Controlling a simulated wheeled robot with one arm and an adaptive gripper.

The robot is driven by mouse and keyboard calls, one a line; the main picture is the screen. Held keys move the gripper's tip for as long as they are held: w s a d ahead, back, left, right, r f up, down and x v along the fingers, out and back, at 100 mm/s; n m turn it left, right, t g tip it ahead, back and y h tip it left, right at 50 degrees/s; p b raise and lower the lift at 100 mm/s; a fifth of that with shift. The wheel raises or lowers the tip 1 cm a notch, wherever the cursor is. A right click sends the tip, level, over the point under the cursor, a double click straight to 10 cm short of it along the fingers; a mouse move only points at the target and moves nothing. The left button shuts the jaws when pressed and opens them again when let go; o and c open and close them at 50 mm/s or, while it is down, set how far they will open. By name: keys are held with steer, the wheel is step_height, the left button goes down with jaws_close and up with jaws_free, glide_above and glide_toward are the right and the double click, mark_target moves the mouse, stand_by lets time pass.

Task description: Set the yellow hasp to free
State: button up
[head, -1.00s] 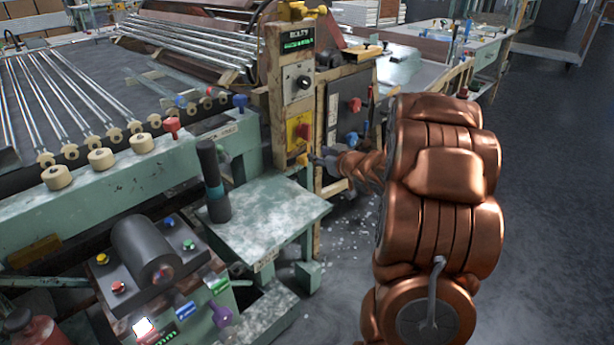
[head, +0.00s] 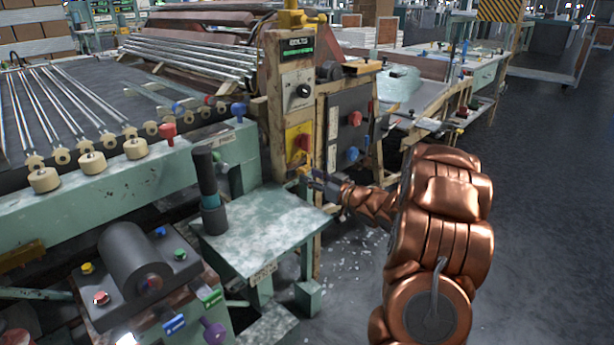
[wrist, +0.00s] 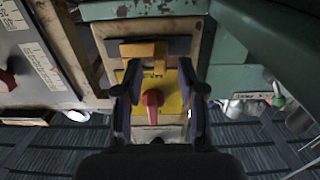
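The yellow hasp (head: 304,172) is a small yellow piece low on the tan control post, below a yellow plate with a red rotary knob (head: 303,143). In the wrist view the hasp (wrist: 145,50) shows as an orange-yellow block above the red knob (wrist: 152,97), so that view looks inverted. My gripper (head: 312,181) is close in front of the post at the hasp's height. In the wrist view my gripper (wrist: 160,78) has its dark fingers spread apart, with nothing held. Whether a fingertip touches the hasp cannot be told.
A green-grey table (head: 265,228) stands left of the gripper, with a dark upright cylinder (head: 207,178) on it. A panel with red and blue knobs (head: 346,130) is right of the post. Open floor (head: 540,220) lies to the right.

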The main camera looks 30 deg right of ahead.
steer(key=shift+x, duration=1.3)
steer(key=shift+c, duration=0.4)
jaws_close()
